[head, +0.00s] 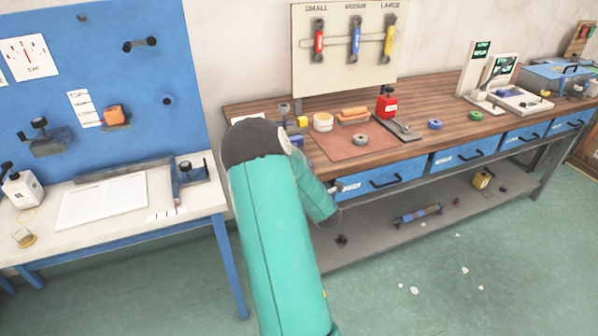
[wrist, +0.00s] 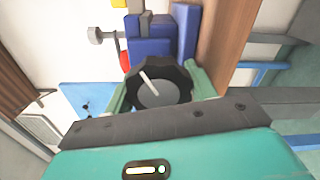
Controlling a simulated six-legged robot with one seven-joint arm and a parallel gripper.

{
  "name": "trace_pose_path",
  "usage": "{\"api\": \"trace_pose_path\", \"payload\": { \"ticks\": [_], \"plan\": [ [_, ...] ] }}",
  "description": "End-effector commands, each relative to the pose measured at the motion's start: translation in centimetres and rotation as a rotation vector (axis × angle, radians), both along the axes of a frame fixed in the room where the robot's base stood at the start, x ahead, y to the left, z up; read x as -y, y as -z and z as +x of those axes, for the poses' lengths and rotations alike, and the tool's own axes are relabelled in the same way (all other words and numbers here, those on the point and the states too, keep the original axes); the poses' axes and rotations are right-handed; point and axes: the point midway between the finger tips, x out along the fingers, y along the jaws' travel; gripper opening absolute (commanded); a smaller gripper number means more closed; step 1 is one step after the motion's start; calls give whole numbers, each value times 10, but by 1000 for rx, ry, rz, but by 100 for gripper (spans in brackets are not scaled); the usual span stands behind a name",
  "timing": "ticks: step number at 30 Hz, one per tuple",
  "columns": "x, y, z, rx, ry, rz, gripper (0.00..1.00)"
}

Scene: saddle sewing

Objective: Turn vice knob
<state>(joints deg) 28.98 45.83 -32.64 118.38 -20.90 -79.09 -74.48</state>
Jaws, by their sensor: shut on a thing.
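In the wrist view, a round black knob (wrist: 165,88) with a scalloped edge and a white pointer line sits at the centre. The pointer leans to the upper left. The blue body of the vice (wrist: 150,47) shows just beyond the knob. My gripper (wrist: 160,92) is shut on the knob, with one green finger on its left side and one on its right. In the head view, my teal arm reaches to the left end of the wooden bench and hides my gripper, the knob and most of the vice.
The wooden bench (head: 460,130) carries a red bottle (head: 386,106), a brown mat (head: 345,147) and small parts. A tool board (head: 340,75) stands behind it. A white table (head: 140,205) stands to the left. The green floor at front right is mostly clear.

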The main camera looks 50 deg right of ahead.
Motion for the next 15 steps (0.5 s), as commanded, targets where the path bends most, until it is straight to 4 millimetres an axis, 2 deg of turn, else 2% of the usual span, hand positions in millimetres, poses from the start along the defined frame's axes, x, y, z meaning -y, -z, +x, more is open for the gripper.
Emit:
{"api": "trace_pose_path", "payload": {
  "ticks": [2,3,6,15],
  "plan": [
    [0,0,-1,1,1,1,33],
    [0,0,-1,1,0,1,62],
    [0,0,-1,0,0,1,78],
    [0,2,-1,-5,1,4,78]
  ]
}}
